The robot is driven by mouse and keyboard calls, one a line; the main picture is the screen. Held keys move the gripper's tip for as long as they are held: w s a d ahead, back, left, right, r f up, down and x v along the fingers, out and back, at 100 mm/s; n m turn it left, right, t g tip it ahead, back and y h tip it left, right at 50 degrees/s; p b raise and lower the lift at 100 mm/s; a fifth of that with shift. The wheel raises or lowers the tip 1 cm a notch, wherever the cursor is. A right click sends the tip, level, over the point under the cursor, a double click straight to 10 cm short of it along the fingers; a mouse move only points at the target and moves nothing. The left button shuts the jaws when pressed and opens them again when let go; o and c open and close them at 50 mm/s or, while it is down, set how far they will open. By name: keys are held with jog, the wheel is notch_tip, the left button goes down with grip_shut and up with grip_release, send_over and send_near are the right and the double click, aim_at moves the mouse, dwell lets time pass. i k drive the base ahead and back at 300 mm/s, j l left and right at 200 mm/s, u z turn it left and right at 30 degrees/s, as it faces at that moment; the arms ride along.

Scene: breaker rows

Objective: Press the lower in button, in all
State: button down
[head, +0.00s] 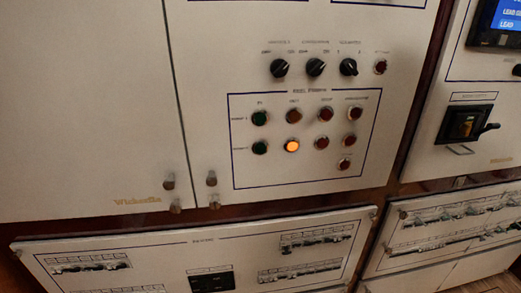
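A boxed button group on the white cabinet panel (215,60) has two main rows. The lower green button (259,148) is at the left end of the lower row. The upper green button (259,118) is straight above it. The short label over this green column is too blurred to read surely; it may say "IN". Right of the lower green button, an amber lamp (292,145) glows brightly. My gripper is not in view, and nothing covers the buttons.
Several red buttons, such as this one (322,143), fill the columns to the right. Black rotary knobs (316,67) sit above the box. Metal latch knobs (168,181) protrude at lower left. A breaker panel (140,250) lies below, and a black switch handle (488,128) juts out at right.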

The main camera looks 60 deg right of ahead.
aim_at(259, 148)
jog(key=k+z, duration=0.1)
jog(key=z, duration=0.3)
jog(key=k+l+z, duration=0.1)
jog(key=z, duration=0.25)
jog(key=k+l+z, duration=0.1)
jog(key=z, duration=0.3)
jog(key=l+z, duration=0.15)
jog(key=z, duration=0.2)
jog(key=k, duration=0.05)
